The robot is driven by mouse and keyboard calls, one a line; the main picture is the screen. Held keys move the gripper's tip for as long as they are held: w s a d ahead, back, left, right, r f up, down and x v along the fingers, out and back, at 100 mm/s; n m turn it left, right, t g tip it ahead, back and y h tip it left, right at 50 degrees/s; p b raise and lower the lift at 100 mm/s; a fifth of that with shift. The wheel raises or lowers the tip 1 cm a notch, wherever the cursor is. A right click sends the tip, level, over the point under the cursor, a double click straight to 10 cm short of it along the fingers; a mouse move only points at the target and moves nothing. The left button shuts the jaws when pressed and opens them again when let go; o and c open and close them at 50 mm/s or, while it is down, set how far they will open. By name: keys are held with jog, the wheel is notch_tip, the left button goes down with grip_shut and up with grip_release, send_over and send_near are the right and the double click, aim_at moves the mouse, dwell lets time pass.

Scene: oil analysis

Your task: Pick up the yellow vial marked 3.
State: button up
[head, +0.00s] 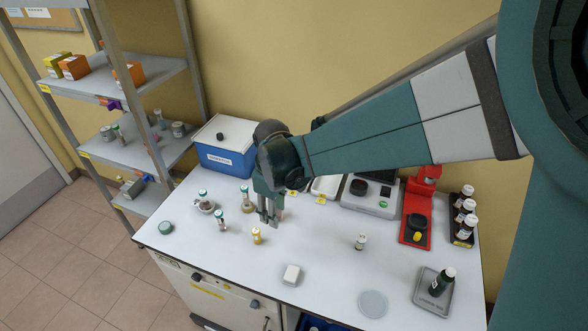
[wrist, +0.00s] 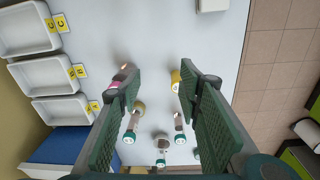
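The yellow vial (head: 256,237) stands upright on the white table, just in front of and left of my gripper (head: 267,217) in the head view. In the wrist view, the yellow vial (wrist: 176,77) shows beside the inner side of the right finger, partly hidden by it. Its mark cannot be read. My gripper (wrist: 152,97) is open, pointing down above the table, with nothing held between its fingers.
Green-capped vials (head: 221,222) stand left of my gripper. A blue box (head: 226,156), a scale (head: 368,203) and a red device (head: 418,215) line the back. White trays (wrist: 49,78) are labelled A, B, C. The front middle is mostly clear.

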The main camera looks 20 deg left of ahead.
aim_at(256, 230)
jog(key=shift+n+g+h, duration=0.3)
jog(key=shift+n, duration=0.6)
jog(key=s+a+f, duration=0.1)
jog(key=a, duration=0.1)
jog(key=s+a+f, duration=0.1)
jog(key=a+f, duration=0.1)
jog(key=s+a+f, duration=0.1)
jog(key=a+f, duration=0.1)
jog(key=shift+f, duration=0.15)
jog(key=shift+f, duration=1.2)
jog(key=shift+a+f, duration=0.2)
jog(key=shift+f, duration=2.4)
jog(key=shift+c, duration=0.6)
jog(key=c, duration=0.8)
